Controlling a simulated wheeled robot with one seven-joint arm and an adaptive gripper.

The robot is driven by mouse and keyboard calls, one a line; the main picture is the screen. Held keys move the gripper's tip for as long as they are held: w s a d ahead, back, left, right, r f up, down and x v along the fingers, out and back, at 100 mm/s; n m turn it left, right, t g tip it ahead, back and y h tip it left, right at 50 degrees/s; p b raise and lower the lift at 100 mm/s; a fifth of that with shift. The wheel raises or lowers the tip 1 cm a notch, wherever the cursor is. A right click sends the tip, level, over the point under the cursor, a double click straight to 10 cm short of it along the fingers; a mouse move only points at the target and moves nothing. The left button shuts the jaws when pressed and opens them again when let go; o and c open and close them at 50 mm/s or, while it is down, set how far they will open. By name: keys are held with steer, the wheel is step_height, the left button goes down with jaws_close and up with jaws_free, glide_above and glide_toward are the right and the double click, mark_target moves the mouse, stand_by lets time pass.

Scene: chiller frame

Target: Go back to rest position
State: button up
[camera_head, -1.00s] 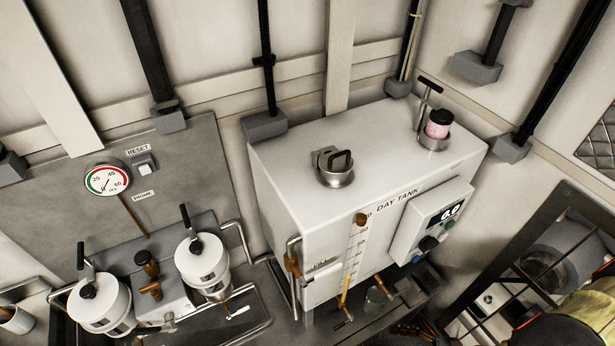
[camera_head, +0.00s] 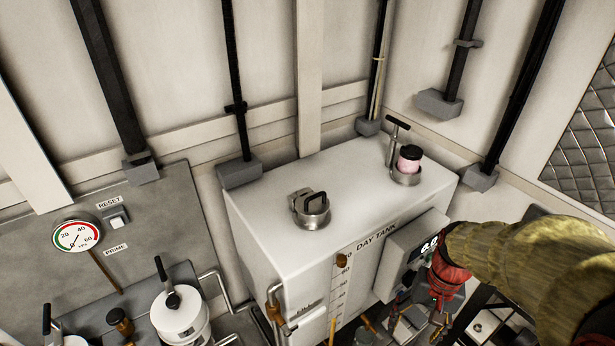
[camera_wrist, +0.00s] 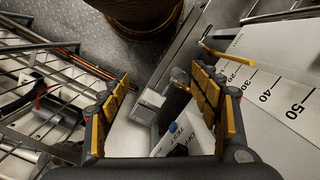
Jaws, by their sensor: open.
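My gripper (camera_wrist: 165,108) is open in the wrist view, its two yellow-padded fingers apart with nothing held between them. In the head view my arm comes in from the right, and my gripper (camera_head: 418,312) hangs in front of the day tank's right side, partly over its control box. The white day tank (camera_head: 290,235) stands in the middle of the head view. In the wrist view its scaled face (camera_wrist: 275,95) shows at the right, beside the right finger.
A lidded filler neck (camera_head: 312,212) and a pink jar (camera_head: 409,160) in a holder are on the tank top. A gauge panel (camera_head: 150,225) and a white canister (camera_head: 180,315) are at the left. Wire racking (camera_wrist: 40,85) lies left of my gripper. Pipes run up the wall.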

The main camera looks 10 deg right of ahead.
steer(key=w+a+r+n+t+h, duration=0.1)
steer(key=a+r+n+t, duration=0.5)
steer(key=a+r, duration=0.7)
step_height(320, 180, up, 4)
steer(key=shift+w+a+r+n, duration=0.1)
steer(key=shift+w+a+n, duration=0.2)
steer(key=shift+w+n, duration=0.25)
